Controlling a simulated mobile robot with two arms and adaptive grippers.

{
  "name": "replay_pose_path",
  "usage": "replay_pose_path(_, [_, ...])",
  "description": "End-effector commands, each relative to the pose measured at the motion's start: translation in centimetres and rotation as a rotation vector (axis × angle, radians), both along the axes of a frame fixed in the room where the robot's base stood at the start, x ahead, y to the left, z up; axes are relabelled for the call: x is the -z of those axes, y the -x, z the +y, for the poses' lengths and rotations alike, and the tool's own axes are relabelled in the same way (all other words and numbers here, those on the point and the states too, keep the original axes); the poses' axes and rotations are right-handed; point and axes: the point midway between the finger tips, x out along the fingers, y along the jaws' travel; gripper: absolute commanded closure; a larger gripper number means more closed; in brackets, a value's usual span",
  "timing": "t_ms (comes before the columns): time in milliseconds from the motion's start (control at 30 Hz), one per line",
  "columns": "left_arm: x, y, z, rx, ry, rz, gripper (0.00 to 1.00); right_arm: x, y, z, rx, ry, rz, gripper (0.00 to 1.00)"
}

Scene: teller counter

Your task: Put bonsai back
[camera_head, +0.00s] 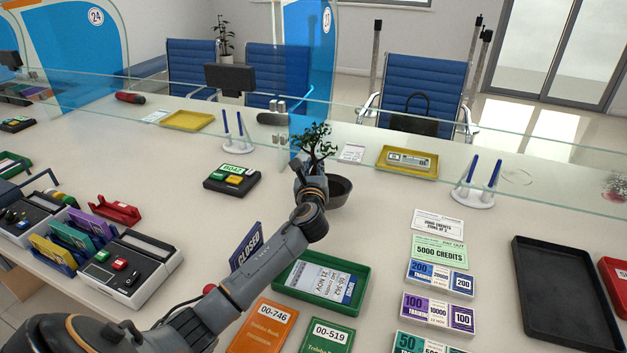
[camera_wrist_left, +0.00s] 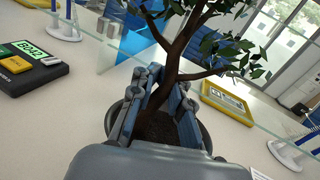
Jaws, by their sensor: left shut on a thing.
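The bonsai (camera_head: 316,140) has a brown trunk and small green leaves, and it rises from a round dark pot (camera_head: 341,190) at the middle of the counter. My left gripper (camera_head: 312,178) reaches over the pot from the front and is shut on the bonsai's trunk. In the left wrist view the trunk (camera_wrist_left: 178,55) runs between the two fingers (camera_wrist_left: 162,95), with brown soil (camera_wrist_left: 157,126) below them. The pot's rim (camera_wrist_left: 118,112) shows around the fingers. The arm hides part of the pot in the head view. My right gripper is not in view.
A glass screen (camera_head: 400,132) crosses behind the bonsai. A yellow tray (camera_head: 432,174) and a pen stand (camera_head: 473,196) are to the right. A dark number display (camera_head: 232,180) is to the left. A green tray (camera_head: 355,300) and note stacks (camera_head: 439,252) lie in front.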

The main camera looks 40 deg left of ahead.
Motion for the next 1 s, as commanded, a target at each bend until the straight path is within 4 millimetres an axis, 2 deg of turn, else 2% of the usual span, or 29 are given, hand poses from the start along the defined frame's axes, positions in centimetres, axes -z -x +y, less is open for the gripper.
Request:
replay_pose_path(167, [0.7, -0.7, 0.5, 0.001, 0.0, -0.005, 1.0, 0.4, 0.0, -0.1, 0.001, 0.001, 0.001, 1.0])
replay_pose_path(400, [3.8, -0.9, 0.6, 0.002, 0.001, -0.003, 1.0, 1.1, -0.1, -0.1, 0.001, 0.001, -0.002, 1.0])
replay_pose_path(833, [4.3, -0.9, 0.6, 0.002, -0.001, -0.005, 1.0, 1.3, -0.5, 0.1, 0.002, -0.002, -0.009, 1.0])
replay_pose_path(867, [4.7, -0.9, 0.6, 0.001, 0.0, 0.0, 0.85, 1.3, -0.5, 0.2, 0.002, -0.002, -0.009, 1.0])
replay_pose_path(900, [4.6, -0.9, 0.6, 0.001, 0.0, 0.0, 0.77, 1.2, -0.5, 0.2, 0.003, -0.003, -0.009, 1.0])
replay_pose_path(1000, [4.6, -0.9, 0.6, 0.001, 0.0, 0.0, 0.6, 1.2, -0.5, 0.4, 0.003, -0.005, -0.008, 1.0])
